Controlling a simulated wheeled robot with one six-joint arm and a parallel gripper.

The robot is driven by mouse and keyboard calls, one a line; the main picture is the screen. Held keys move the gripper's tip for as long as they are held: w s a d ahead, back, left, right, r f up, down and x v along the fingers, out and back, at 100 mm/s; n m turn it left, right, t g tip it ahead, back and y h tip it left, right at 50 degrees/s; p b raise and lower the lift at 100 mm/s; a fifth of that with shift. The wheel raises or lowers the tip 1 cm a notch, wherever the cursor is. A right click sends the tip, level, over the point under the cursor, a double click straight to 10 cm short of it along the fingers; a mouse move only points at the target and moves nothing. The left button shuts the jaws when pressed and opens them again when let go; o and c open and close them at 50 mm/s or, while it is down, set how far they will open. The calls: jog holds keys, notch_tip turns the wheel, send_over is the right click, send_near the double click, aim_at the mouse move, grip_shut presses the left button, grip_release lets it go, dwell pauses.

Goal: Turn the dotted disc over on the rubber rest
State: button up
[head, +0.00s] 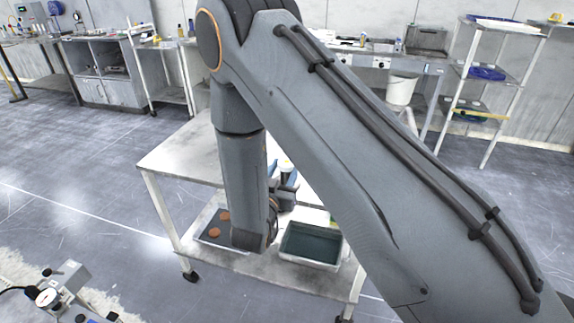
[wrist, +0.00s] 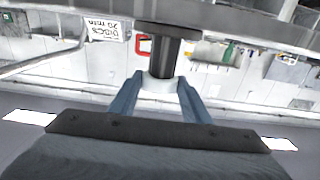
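My gripper (wrist: 163,88) has its two blue fingers closed in on the pale collar of a dark cylindrical piece (wrist: 167,58) with a wider flat dark end. In the head view my gripper (head: 286,185) is low at the cart, mostly hidden by my arm. Two orange-brown discs (head: 224,215) lie on a dark surface in a shallow tray (head: 201,243) on the cart's lower shelf. I cannot make out dots on either disc, and I cannot tell which surface is the rubber rest.
A bin with dark teal contents (head: 311,246) stands on the lower shelf, right of the tray. The cart's upper top (head: 178,155) overhangs at the back left. A grey machine (head: 65,290) is at the front left. Open floor (head: 90,190) lies left of the cart.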

aim_at(285, 166)
jog(key=shift+r+p, duration=2.4)
jog(key=shift+r, duration=1.1)
jog(key=shift+c, duration=0.4)
